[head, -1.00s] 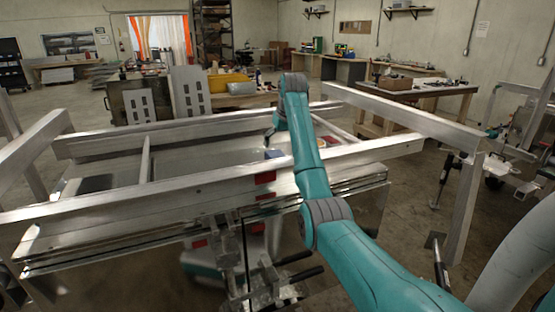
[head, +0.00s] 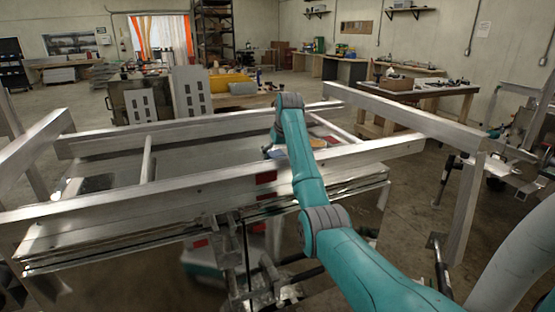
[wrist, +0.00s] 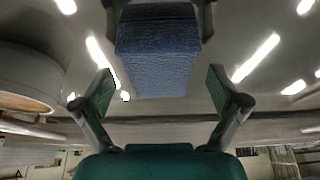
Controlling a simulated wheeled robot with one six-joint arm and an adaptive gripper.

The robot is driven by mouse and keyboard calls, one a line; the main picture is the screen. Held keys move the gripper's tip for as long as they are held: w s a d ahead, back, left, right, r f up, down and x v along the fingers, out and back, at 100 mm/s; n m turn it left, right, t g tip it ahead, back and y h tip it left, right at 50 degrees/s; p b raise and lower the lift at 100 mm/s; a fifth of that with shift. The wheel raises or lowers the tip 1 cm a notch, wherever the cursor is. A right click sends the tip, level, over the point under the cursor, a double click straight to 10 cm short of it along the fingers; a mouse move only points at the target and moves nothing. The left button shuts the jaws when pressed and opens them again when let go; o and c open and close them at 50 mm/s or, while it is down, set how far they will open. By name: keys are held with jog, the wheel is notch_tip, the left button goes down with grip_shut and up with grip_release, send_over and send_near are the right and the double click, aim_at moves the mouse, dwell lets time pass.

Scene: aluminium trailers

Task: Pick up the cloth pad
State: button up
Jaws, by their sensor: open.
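The cloth pad (wrist: 158,50) is a textured blue block at the top middle of the wrist view. It lies on a shiny metal surface, and its far end is cut off by the frame edge. My gripper (wrist: 159,86) is open, with one finger on each side of the picture and the pad's near end ahead between them. I cannot tell whether the fingers touch the pad. In the head view, my teal arm reaches over the front rail of the aluminium trailer (head: 120,199), and my gripper is mostly hidden behind it.
A pale round object (wrist: 28,80) stands at the left of the wrist view. The trailer's long rails and a crossbar (head: 147,160) rise around the sheet-metal bed. A workbench (head: 425,92) and a yellow bin (head: 230,82) stand farther back.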

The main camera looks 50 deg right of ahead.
jog(key=shift+f, duration=0.25)
dwell(0.4)
jog(key=c, duration=1.2)
